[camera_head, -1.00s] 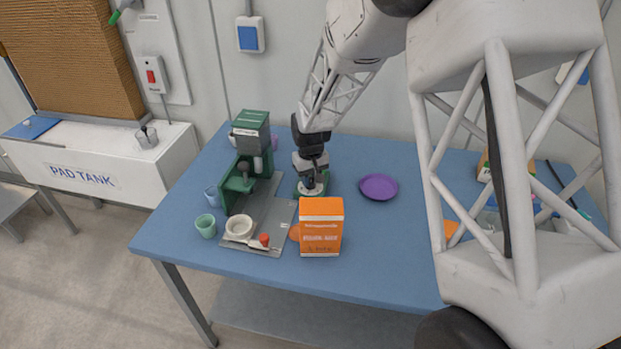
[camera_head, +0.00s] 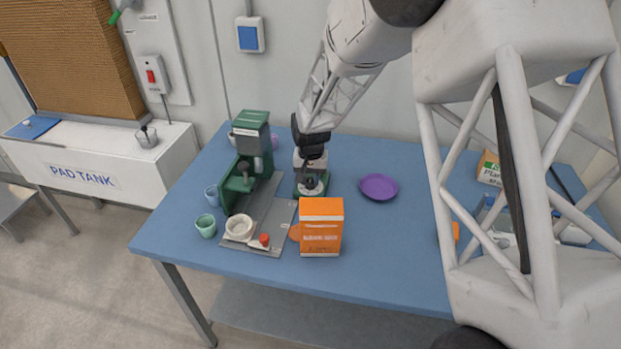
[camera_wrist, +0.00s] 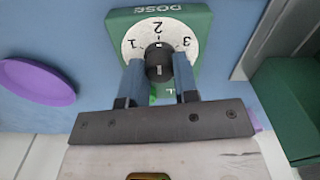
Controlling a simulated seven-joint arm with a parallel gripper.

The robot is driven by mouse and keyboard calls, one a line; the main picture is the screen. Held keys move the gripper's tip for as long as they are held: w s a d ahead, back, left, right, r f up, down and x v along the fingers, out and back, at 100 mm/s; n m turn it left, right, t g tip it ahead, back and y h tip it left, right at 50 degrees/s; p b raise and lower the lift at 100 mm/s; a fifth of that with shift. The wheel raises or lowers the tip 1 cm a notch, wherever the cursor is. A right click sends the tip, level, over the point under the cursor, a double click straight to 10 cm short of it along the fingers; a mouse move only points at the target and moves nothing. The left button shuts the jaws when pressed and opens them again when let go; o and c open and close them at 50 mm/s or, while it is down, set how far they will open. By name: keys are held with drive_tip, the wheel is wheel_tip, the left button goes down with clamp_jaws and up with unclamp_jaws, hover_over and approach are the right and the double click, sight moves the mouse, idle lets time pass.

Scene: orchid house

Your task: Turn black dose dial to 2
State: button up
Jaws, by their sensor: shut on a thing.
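The black dose dial (camera_wrist: 159,56) is a round knob on a white scale disc (camera_wrist: 133,52) marked 1, 2 and 3, on a green DOSE plate (camera_wrist: 195,18). In the wrist view, 1 is at the left, 2 at the top and 3 at the right. A small pale mark shows on the knob, but I cannot tell for sure which number it points to. My gripper (camera_wrist: 158,75) is shut on the dial, with one finger on each side. In the head view my gripper (camera_head: 311,168) hides most of the dial above its green base (camera_head: 320,188).
A green machine (camera_head: 250,135) stands left of my gripper on a grey tray (camera_head: 274,238). An orange box (camera_head: 321,228) stands in front and a purple plate (camera_head: 379,187) lies to the right. Cups (camera_head: 205,226) stand at the table's left.

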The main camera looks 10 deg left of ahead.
sight(311, 180)
drive_tip(key=o, duration=0.9)
drive_tip(key=shift+r, duration=0.15)
drive_tip(key=shift+r, duration=3.8)
